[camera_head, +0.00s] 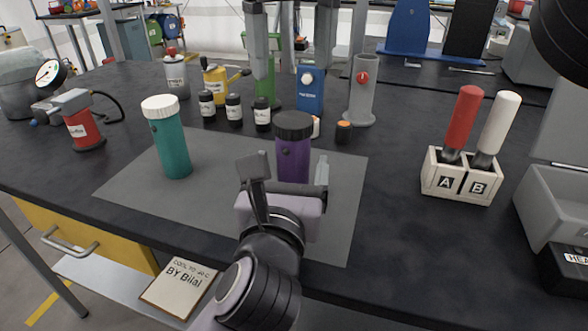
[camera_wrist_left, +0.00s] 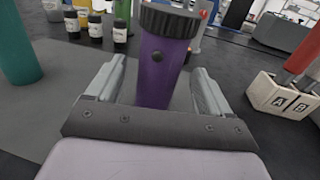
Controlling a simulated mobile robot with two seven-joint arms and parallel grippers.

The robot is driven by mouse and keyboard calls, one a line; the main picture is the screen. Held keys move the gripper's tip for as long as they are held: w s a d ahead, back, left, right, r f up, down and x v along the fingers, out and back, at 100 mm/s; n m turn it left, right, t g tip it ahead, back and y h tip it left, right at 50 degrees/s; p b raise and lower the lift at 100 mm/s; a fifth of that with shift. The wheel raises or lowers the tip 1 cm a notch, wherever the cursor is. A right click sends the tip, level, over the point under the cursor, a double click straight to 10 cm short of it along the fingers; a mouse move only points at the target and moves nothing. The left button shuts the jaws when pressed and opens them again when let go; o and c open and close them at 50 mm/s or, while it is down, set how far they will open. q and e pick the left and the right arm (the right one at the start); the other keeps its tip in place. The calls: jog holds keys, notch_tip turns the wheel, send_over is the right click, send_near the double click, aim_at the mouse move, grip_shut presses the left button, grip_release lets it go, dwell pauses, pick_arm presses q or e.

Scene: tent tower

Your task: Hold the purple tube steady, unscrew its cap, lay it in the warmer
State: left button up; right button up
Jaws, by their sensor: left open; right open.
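The purple tube (camera_head: 292,164) stands upright on the grey mat, with its dark ridged cap (camera_head: 293,125) on top. My left gripper (camera_head: 290,172) is open, with one finger on either side of the tube; in the left wrist view the tube (camera_wrist_left: 162,70) stands between the spread fingers, with visible gaps. My right gripper (camera_head: 292,72) is open, its two grey fingers hanging from the top edge above and behind the cap. A grey open-topped box (camera_head: 545,195) at the right edge, with a cut-off label starting "HEA", appears to be the warmer.
A teal tube with a white cap (camera_head: 168,140) stands left on the mat (camera_head: 230,205). Several bottles and devices stand behind. The table between mat and rack is clear.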

aim_at(291, 167)
pick_arm(q)
jog(key=shift+w+d, duration=0.15)
jog(key=shift+w, duration=0.7)
jog(key=shift+w+d, duration=0.1)
jog(key=shift+w, duration=0.75)
grip_shut()
